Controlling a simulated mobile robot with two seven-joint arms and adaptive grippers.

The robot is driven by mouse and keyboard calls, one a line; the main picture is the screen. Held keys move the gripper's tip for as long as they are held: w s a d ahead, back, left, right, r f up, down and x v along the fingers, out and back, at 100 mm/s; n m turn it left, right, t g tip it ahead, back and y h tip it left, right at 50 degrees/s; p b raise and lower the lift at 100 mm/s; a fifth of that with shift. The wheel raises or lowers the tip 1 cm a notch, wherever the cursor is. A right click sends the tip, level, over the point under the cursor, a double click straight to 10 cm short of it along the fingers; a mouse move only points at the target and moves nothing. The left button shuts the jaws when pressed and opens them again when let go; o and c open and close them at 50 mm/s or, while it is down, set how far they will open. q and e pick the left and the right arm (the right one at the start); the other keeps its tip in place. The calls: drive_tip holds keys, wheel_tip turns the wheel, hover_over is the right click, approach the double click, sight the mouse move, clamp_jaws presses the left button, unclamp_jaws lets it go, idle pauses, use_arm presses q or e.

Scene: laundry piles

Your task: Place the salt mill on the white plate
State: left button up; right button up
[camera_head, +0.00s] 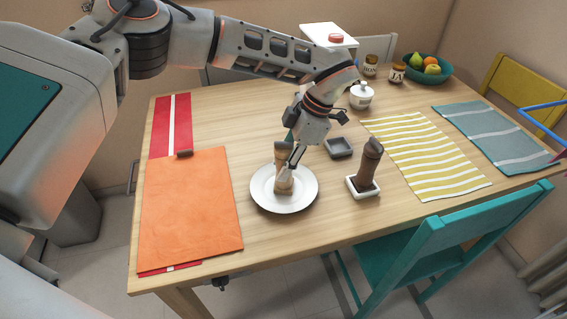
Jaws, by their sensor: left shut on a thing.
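A white round plate (265,201) lies on the wooden table. The light wooden mill, which I take as the salt mill (284,183), stands roughly upright at the plate's middle. Its base appears to touch the plate, but a small gap cannot be ruled out. My left gripper (291,166) comes down from above and is shut on the salt mill, hiding part of its right side. A dark brown mill (368,166) stands in a small white square dish (352,188) to the right of the plate. My right gripper is not in view.
A small grey square dish (339,148) sits behind the plate. An orange cloth (190,210) lies left, a yellow striped cloth (425,155) right. A white lidded pot (361,95), jars (370,67) and a fruit bowl (443,75) are farther back. A teal chair (430,240) stands in front.

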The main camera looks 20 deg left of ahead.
use_arm(q)
drive_tip(key=o, duration=1.3)
drive_tip(key=shift+f, duration=0.15)
drive_tip(key=shift+c, duration=0.2)
drive_tip(key=v, duration=1.2)
drive_tip(key=shift+r+p, duration=0.2)
drive_tip(key=shift+p, duration=0.1)
drive_tip(key=shift+f, duration=0.1)
